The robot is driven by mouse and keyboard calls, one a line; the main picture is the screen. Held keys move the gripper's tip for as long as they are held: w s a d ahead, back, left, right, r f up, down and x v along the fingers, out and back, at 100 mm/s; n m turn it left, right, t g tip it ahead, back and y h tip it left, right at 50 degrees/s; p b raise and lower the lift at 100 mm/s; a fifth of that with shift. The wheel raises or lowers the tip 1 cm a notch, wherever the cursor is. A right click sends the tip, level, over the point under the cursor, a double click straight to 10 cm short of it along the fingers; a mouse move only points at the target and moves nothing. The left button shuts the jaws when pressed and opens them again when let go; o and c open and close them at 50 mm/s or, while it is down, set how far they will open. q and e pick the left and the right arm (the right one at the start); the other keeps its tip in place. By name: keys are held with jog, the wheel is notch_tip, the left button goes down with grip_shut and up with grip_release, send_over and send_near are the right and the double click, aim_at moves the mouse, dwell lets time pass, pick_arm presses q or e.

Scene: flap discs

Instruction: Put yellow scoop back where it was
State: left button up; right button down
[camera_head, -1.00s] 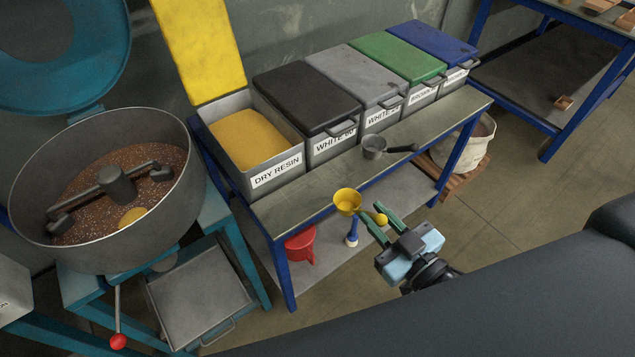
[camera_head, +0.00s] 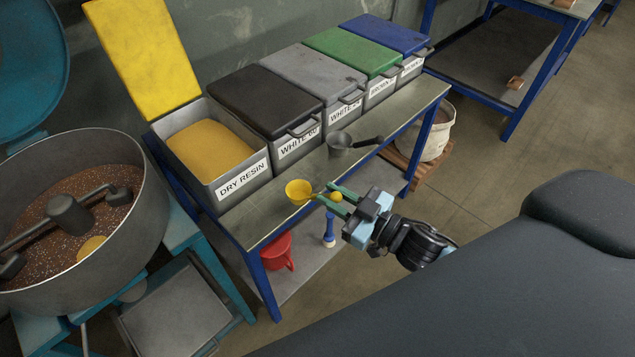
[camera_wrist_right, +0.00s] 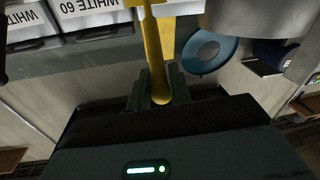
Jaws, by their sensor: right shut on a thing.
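The yellow scoop (camera_head: 298,191) has a round cup and a handle with a ball end. My right gripper (camera_head: 333,196) is shut on its handle, and the cup points left, at the front edge of the bench in the head view. I cannot tell whether the cup touches the bench. In the right wrist view the yellow handle (camera_wrist_right: 156,60) runs up from between the fingers (camera_wrist_right: 158,88). My left gripper is not in view.
A grey scoop (camera_head: 345,143) lies on the bench (camera_head: 270,208). Behind are the open dry resin bin (camera_head: 241,182) and several lidded bins. A red jug (camera_head: 277,252) is on the lower shelf. A mixer pan (camera_head: 135,235) stands at left. Bench top left of the grey scoop is clear.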

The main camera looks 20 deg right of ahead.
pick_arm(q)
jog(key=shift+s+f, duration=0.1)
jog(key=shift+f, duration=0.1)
pick_arm(e)
jog(key=w+f, duration=0.4)
jog(key=w, duration=0.3)
jog(key=shift+w, duration=0.15)
pick_arm(q)
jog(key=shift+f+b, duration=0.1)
jog(key=shift+b, duration=0.2)
pick_arm(e)
jog(key=shift+f, duration=0.2)
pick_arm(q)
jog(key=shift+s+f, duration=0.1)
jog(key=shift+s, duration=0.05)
pick_arm(e)
jog(key=c, duration=1.3)
grip_release()
